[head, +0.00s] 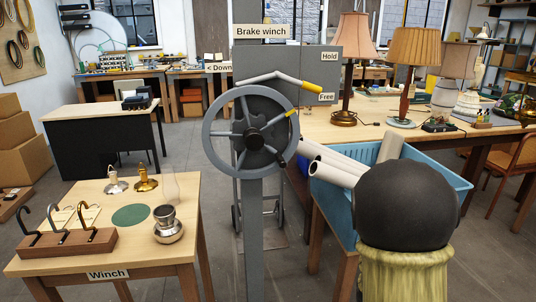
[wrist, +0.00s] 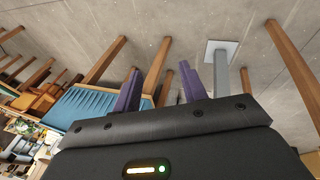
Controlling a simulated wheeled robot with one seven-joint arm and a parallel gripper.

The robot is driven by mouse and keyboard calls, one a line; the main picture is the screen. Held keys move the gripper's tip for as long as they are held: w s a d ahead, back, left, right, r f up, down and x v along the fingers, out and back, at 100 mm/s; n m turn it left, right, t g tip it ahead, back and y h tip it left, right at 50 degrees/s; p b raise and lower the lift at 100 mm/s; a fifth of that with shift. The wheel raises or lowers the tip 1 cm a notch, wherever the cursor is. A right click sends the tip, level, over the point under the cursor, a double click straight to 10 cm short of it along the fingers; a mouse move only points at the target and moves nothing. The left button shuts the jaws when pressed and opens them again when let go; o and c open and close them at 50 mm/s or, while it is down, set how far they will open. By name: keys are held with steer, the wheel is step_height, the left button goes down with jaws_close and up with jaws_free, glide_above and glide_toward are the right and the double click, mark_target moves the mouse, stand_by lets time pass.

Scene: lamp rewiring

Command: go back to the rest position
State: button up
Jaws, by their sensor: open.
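My gripper (wrist: 159,67) shows in the wrist view with its two purple fingers apart. Nothing is held between them, and concrete floor and wooden table legs show beyond. I cannot make the gripper out in the head view. The brake winch stands on a grey post in the middle of the head view, with a grey handwheel (head: 250,176) and a yellow-tipped lever (head: 298,82) beside the Hold and Free labels. The lever slopes down to the right, its tip nearer Free. A grey post (wrist: 222,62) on a square floor plate stands right of the fingers in the wrist view.
A wooden table (head: 34,264) at front left bears hooks, small lamp parts and a green disc. A blue crate (head: 462,183) with white tubes stands right of the winch; a long table (head: 331,127) with lamps is behind. Open floor (head: 190,150) lies left of the post.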

steer(key=s+a+r+m+y, duration=0.1)
steer(key=s+a+r+m, duration=0.1)
steer(key=s+a+r, duration=0.3)
steer(key=s+a+r+m+y, duration=0.1)
steer(key=a+r+y, duration=0.15)
steer(key=a, duration=0.45)
step_height(320, 180, up, 17)
steer(key=p, duration=1.7)
steer(key=shift+g+h, duration=0.35)
steer(key=shift+g, duration=0.05)
steer(key=shift+d+f, duration=0.1)
